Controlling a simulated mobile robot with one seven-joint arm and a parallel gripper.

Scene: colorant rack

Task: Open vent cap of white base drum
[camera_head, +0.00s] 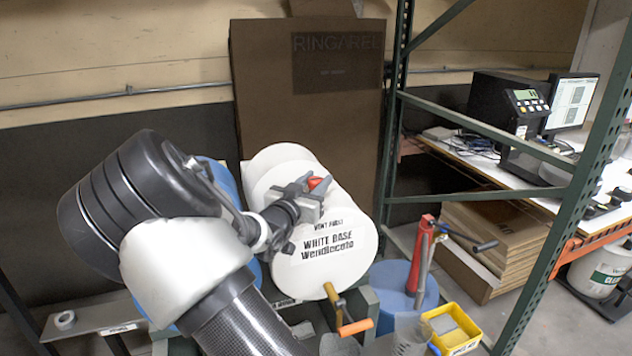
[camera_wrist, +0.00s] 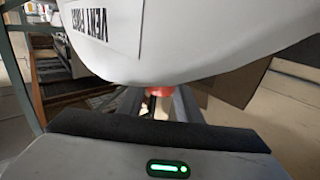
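The white base drum (camera_head: 325,250) lies on its side, its round front end labelled "VENT FIRST" and "WHITE BASE". In the wrist view its white surface (camera_wrist: 200,40) fills the top, with part of the label upside down. The red vent cap (camera_head: 315,183) shows at the drum's upper part and also in the wrist view (camera_wrist: 158,91). My gripper (camera_head: 308,192) is at the cap, its fingers (camera_wrist: 157,103) on either side of it. The fingers look spread, with a gap between them. Contact with the cap is hard to tell, and the fingers partly hide it.
A tap with an orange handle (camera_head: 355,327) sticks out below the drum's front. A blue drum (camera_head: 400,285), a red hand pump (camera_head: 420,255) and a yellow bin (camera_head: 452,328) stand to the right. Green rack posts (camera_head: 590,170) and a blue drum behind my arm (camera_head: 222,180) flank the drum.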

